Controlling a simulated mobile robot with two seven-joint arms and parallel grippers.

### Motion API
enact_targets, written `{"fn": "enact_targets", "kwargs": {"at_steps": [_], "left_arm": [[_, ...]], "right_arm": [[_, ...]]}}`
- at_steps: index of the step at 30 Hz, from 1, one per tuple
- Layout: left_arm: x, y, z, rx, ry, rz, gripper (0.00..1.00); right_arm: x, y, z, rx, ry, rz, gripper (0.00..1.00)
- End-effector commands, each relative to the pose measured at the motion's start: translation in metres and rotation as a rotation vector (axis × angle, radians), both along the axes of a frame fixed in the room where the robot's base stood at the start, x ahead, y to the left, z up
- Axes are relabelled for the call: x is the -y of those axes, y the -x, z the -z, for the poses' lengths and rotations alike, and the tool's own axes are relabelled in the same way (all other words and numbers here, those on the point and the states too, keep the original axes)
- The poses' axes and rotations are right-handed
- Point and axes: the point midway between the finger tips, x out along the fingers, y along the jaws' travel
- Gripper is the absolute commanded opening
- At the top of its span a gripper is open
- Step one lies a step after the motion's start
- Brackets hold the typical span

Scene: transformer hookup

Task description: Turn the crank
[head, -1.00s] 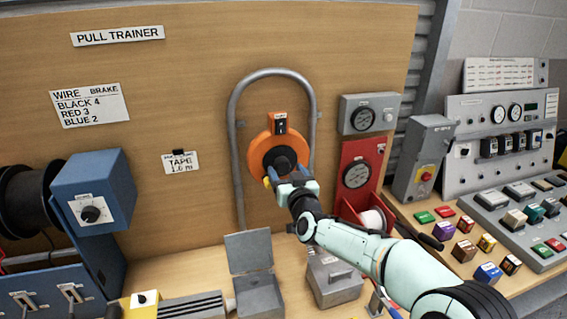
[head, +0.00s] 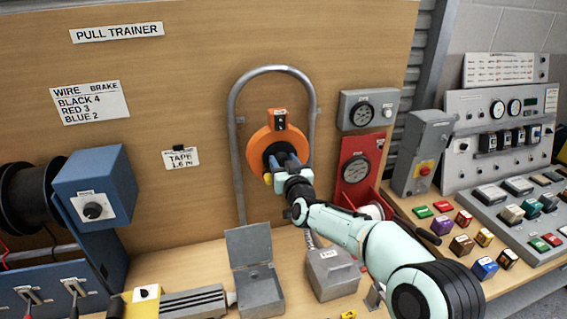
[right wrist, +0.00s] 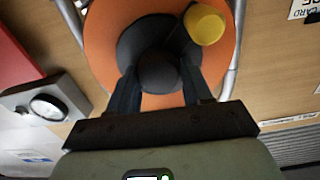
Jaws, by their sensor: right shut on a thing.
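The crank is on an orange round reel (head: 258,152) mounted on the wooden back panel, inside a grey pipe loop. In the right wrist view the orange disc (right wrist: 105,50) carries a dark hub (right wrist: 140,42) and a yellow knob (right wrist: 205,24) at the upper right. My right gripper (head: 274,160) reaches to the reel's front. In the right wrist view its two fingers (right wrist: 160,88) stand on either side of a dark round part at the hub and are shut on it. The yellow knob is outside the fingers. My left gripper is not in view.
A grey conduit loop (head: 234,150) frames the reel. A red gauge unit (head: 352,190) and grey gauge box (head: 358,110) are to its right. An open grey box (head: 262,292) and a grey box (head: 333,275) stand on the bench below.

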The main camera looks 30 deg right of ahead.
Motion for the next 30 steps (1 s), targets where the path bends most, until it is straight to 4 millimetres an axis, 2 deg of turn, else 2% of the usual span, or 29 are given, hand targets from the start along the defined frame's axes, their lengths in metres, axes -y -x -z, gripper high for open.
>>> {"fn": "enact_targets", "kwargs": {"at_steps": [23,30], "left_arm": [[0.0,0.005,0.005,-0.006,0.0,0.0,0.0],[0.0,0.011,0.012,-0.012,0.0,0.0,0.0]], "right_arm": [[-0.001,0.0,0.0,0.01,-0.041,-0.002,0.0],[-0.001,0.0,0.001,0.023,-0.093,-0.003,0.0]]}}
